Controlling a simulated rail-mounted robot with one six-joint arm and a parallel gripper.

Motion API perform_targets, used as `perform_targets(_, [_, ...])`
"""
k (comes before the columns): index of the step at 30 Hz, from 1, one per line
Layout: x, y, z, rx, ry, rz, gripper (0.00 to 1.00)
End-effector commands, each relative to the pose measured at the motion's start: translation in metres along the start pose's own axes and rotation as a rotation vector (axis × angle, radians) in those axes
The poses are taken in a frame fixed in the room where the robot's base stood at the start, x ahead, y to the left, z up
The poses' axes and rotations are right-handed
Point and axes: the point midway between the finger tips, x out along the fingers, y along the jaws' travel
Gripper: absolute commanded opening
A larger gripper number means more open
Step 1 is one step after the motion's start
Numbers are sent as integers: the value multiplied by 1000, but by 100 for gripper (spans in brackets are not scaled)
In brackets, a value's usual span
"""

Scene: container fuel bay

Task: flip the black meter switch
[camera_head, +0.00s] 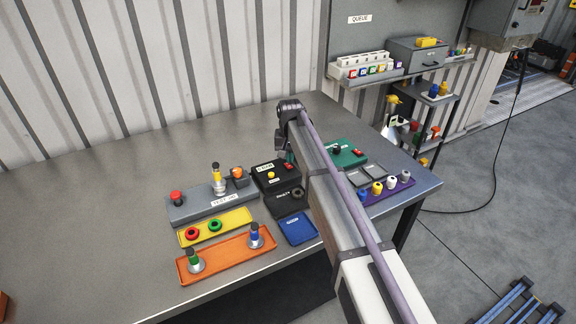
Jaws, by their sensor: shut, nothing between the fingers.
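The black meter (262,182) is a dark box on the grey workbench, with a small pale label and a yellow round part on its top. A small red part shows at its right rear, close to my arm; I cannot tell whether it is the switch or which way it is set. My gripper (281,148) hangs from the arm's end just behind the black meter, pointing down, and looks shut and empty. My arm hides part of the bench to the right of the meter. I cannot tell whether the fingertips touch anything.
A grey test block (190,212) with a red button stands left of the meter. The bench's left and back are clear.

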Motion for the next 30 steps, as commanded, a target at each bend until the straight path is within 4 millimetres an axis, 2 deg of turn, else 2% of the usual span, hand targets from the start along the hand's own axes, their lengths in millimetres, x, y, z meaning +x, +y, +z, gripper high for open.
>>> perform_targets(30, [8,0,0,0,0,0,0])
